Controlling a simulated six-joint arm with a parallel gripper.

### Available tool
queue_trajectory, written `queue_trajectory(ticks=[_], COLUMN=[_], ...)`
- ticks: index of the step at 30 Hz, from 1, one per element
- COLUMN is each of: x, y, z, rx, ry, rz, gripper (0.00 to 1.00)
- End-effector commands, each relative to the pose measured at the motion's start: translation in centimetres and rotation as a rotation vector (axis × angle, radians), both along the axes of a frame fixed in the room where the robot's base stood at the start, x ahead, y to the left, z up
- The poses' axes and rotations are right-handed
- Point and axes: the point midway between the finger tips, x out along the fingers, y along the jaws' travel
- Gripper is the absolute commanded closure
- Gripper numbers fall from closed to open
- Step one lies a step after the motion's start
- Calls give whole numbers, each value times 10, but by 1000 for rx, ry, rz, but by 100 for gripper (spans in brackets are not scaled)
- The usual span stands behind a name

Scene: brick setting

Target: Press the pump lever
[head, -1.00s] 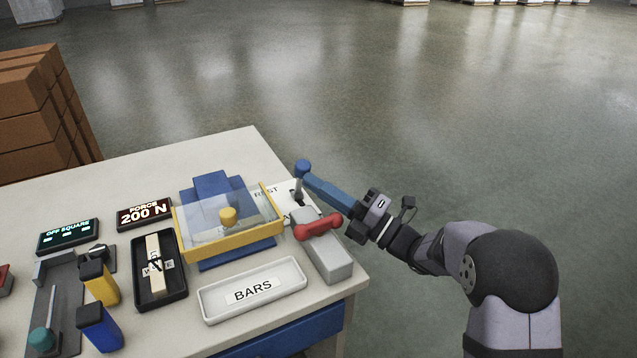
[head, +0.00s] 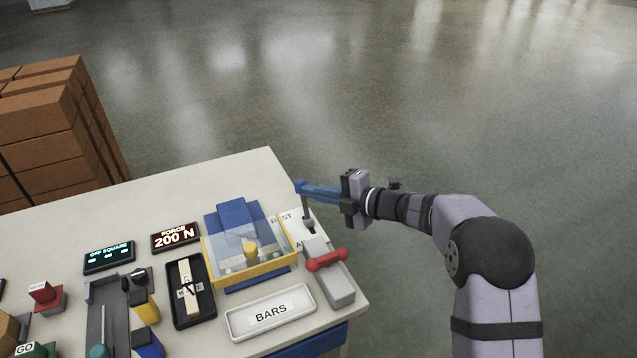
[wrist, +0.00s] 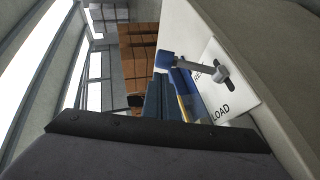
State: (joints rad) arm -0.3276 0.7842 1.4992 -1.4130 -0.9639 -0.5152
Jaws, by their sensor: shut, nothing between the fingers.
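The lever has a grey rod (head: 306,208) with a blue knob (head: 300,186) on top, rising from a white plate at the table's right edge. In the wrist view the lever's knob (wrist: 164,60) and rod lead to a slot in the plate (wrist: 222,98), with "LOAD" readable and "REST" partly seen. My gripper (head: 309,188) is shut and empty, its blue fingers pointing left at the knob. The fingertips (wrist: 166,80) look very close to the knob; I cannot tell whether they touch.
A grey block with a red handle (head: 327,260) stands just in front of the lever. Left of it is the blue press under a clear, yellow-framed guard (head: 268,278). A BARS tray (head: 236,325) and a "FORCE 200 N" display (head: 175,237) are nearby. Floor right of the table is clear.

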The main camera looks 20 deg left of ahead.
Motion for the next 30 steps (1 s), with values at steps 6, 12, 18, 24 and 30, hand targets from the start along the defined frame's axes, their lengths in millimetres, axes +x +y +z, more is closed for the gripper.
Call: queue_trajectory(ticks=[6,12,18,24,30], x=[8,12,14,14,14], y=[8,13,14,14,14], z=[1,0,0,0,1], rx=[-25,-23,-22,-21,-20], ry=[27,24,22,21,20], rz=[1,1,0,-1,-1], gripper=[100,100,100,100,100])
